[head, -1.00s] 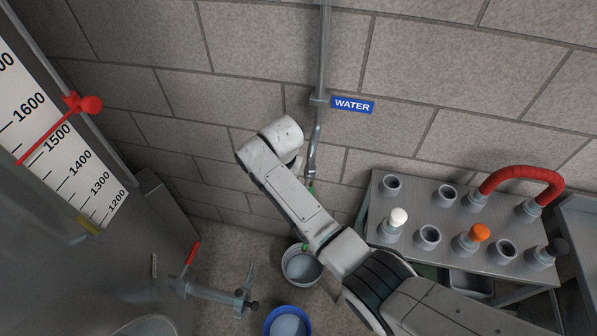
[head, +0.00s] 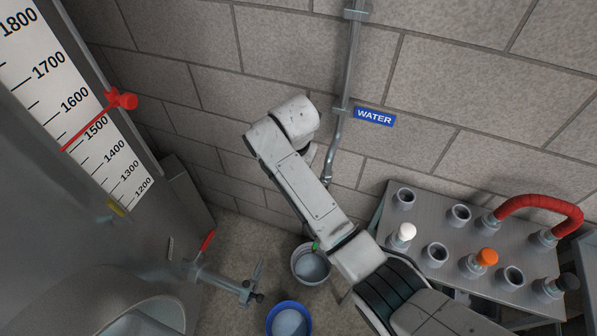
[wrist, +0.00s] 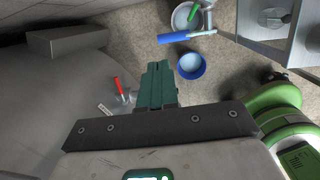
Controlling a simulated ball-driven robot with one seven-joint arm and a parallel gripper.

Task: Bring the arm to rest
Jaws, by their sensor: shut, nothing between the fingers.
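My arm (head: 308,188) reaches up and left across the middle of the head view, bent at the elbow. My gripper is hidden behind the arm in the head view. In the wrist view my gripper (wrist: 158,72) shows its green fingers together, with nothing between them. It hangs above the floor, and no object touches the fingers in that view.
A large tank with a scale (head: 85,110) stands left. A valve with a red handle (head: 207,241) juts from it. A blue-rimmed bucket (head: 273,318) and a whitish bucket (head: 297,273) stand on the floor. A bench (head: 420,218) with fittings is right. A WATER sign (head: 375,117) hangs on the wall.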

